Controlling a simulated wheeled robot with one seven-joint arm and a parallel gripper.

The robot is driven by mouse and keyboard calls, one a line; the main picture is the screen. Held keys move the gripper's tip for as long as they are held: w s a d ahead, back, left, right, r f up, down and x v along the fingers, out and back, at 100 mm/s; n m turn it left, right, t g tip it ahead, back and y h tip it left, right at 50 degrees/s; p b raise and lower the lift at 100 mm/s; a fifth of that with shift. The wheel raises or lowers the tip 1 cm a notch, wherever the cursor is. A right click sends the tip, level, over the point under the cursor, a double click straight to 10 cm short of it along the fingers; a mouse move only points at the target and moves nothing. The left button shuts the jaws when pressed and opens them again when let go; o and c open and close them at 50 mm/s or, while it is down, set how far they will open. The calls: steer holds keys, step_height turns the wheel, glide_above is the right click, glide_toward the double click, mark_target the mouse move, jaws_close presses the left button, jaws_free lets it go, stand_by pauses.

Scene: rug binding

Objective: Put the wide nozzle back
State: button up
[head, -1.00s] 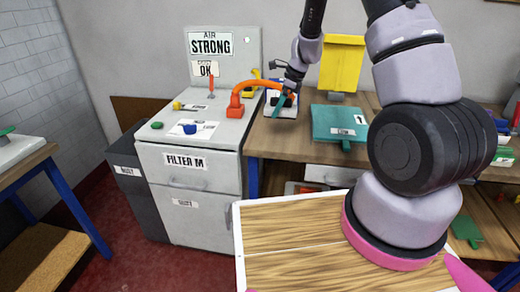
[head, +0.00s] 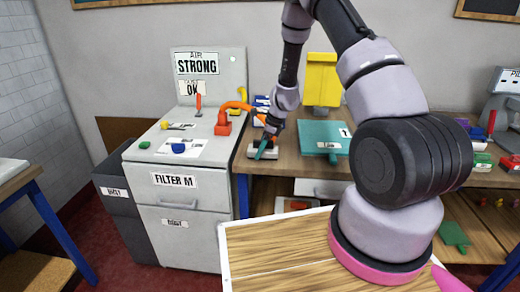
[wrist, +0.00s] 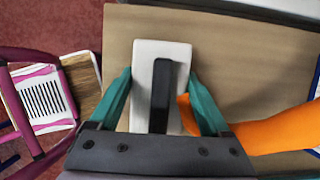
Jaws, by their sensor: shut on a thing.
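My gripper (wrist: 160,85) has teal fingers and is over the left front part of the wooden bench. It is shut on what I take for the wide nozzle, a pale block (wrist: 143,60) with a black bar on it, lying between the fingers in the wrist view. An orange hose (wrist: 275,130) reaches the right finger. In the head view it arches from an orange block (head: 222,125) on the grey machine (head: 190,148) to my gripper. I cannot tell whether the pale block touches the bench. My gripper hides part of it.
Blue items (head: 262,104) stand behind my gripper. Small green and blue knobs sit on the machine top. A wooden tray (head: 275,250) is in front.

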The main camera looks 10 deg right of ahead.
steer(key=o, duration=1.4)
steer(key=shift+f, duration=0.1)
steer(key=shift+d+r, duration=0.1)
steer(key=shift+r, duration=0.4)
steer(key=v, duration=1.1)
steer(key=shift+s+d+r, duration=0.1)
steer(key=s+r+n+t, duration=0.1)
steer(key=s+r+n, duration=0.35)
steer(key=r, duration=0.65)
steer(key=s+r+n+t, duration=0.1)
steer(key=s+r+n, duration=0.4)
steer(key=r, duration=0.6)
steer(key=shift+s+d+r+n+t+h, duration=0.55)
steer(key=shift+s+r+n, duration=0.95)
steer(key=shift+s, duration=1.75)
steer(key=shift+s+d+r+n+t+h, duration=0.25)
steer(key=shift+s+r+n+t, duration=0.45)
steer(key=shift+s+r+n, duration=1.7)
steer(key=shift+s+d+r+n+t+h, duration=0.25)
steer(key=shift+s+d+r+t, duration=0.6)
steer(key=shift+s, duration=3.2)
